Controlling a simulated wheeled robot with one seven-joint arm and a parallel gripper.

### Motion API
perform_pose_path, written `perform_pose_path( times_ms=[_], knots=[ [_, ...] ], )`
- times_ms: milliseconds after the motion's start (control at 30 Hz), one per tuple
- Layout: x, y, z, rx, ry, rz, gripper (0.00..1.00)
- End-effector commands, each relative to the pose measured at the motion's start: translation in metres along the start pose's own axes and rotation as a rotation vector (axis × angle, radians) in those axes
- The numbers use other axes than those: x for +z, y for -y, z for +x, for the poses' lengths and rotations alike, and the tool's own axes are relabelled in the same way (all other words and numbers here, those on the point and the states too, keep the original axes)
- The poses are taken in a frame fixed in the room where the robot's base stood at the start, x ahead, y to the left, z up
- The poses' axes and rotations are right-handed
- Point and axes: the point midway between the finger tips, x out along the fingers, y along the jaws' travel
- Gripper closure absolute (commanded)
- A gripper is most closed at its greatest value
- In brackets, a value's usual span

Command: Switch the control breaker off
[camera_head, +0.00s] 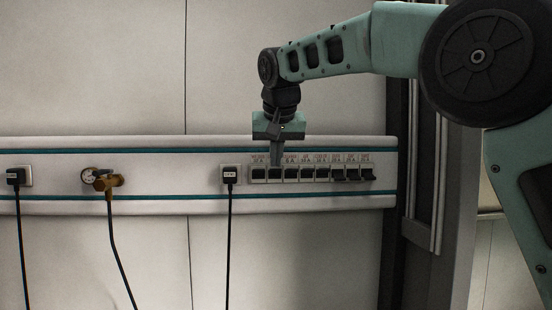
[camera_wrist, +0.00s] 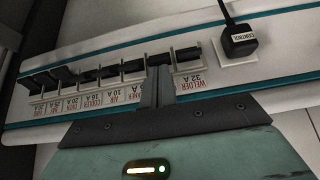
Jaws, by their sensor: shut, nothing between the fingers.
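A row of breakers (camera_head: 306,174) sits in the white wall rail, with small printed labels above it. The left-end breaker (camera_head: 258,174) is labelled WELDER 32 A, and its label shows upside down in the wrist view (camera_wrist: 190,80). My gripper (camera_head: 276,162) points down with its fingers shut and empty, in front of the second breaker from the left. In the wrist view its fingers (camera_wrist: 158,78) cover that breaker's label, and I cannot tell whether they touch its lever. I cannot read a CONTROL label on any breaker. The three right-hand levers (camera_head: 353,178) sit lower than the others.
A black plug marked CONTROL (camera_wrist: 242,38) sits in a socket left of the breakers in the head view (camera_head: 230,174), its cable hanging down. Further left are a brass fitting with a gauge (camera_head: 104,180) and another black plug (camera_head: 15,177). A dark frame (camera_head: 420,160) stands right of the rail.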

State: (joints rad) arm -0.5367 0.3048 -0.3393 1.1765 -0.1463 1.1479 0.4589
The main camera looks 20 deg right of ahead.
Motion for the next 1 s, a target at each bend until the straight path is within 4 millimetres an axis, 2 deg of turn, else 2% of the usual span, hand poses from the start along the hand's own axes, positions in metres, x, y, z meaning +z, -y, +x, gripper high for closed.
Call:
perform_pose_path(
  times_ms=[1000],
  knots=[
    [0.0108, 0.0006, 0.0042, -0.001, -0.147, 0.0, 1.0]
  ],
)
